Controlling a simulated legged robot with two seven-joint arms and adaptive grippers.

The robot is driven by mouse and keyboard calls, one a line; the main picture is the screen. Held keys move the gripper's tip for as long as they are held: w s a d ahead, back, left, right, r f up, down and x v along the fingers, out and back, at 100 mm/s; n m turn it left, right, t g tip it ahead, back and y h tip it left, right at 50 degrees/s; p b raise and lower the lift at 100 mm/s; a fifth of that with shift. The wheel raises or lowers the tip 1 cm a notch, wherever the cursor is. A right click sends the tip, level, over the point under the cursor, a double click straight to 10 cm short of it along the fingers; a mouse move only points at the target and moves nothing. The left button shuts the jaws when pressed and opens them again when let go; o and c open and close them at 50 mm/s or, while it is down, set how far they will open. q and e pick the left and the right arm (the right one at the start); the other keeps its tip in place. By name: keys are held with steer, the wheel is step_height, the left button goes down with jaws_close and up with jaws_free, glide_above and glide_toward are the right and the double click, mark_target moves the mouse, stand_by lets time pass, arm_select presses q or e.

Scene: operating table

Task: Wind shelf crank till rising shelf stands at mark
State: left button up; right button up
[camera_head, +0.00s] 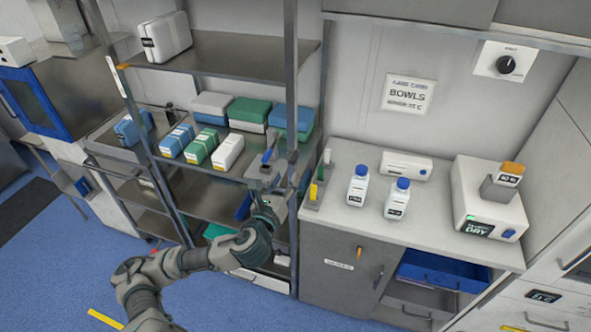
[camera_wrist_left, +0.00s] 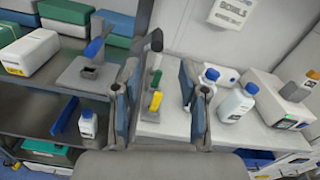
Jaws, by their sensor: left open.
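A small grey bracket with a blue upright handle (camera_head: 267,157) sits at the right end of the middle shelf (camera_head: 215,172); it also shows left of my fingers in the left wrist view (camera_wrist_left: 92,48). I cannot tell for sure whether it is the crank. A small stand with yellow and green upright pieces (camera_head: 314,190) is on the counter's left end; it shows between my fingers in the left wrist view (camera_wrist_left: 156,100), apparently beyond them. A dark-tipped grey bar (camera_wrist_left: 152,44) rises behind the fingers. My left gripper (camera_wrist_left: 158,95) is open, with nothing clearly held. My right gripper is out of view.
The shelf rack's front upright (camera_head: 291,120) stands close to my left gripper. Blue-capped bottles (camera_head: 357,186) and a white dryer box (camera_head: 487,205) stand on the counter (camera_head: 430,226). A blue drawer (camera_head: 440,270) is open below the counter.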

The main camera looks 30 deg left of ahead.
mark_target(291, 163)
arm_select(q)
steer(key=shift+w+a+f+b, duration=0.1)
steer(key=shift+w+a+b, duration=0.25)
steer(key=shift+w+b, duration=0.25)
steer(key=shift+w+a+b, duration=0.3)
steer(key=shift+w+b, duration=0.25)
steer(key=x, duration=0.4)
steer(key=shift+w, duration=0.2)
steer(key=shift+w+d+r, duration=0.1)
steer(key=shift+w+r, duration=0.1)
steer(key=shift+w, duration=0.3)
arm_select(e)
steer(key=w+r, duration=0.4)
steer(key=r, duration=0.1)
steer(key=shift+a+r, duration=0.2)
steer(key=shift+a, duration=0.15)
arm_select(q)
jaws_close()
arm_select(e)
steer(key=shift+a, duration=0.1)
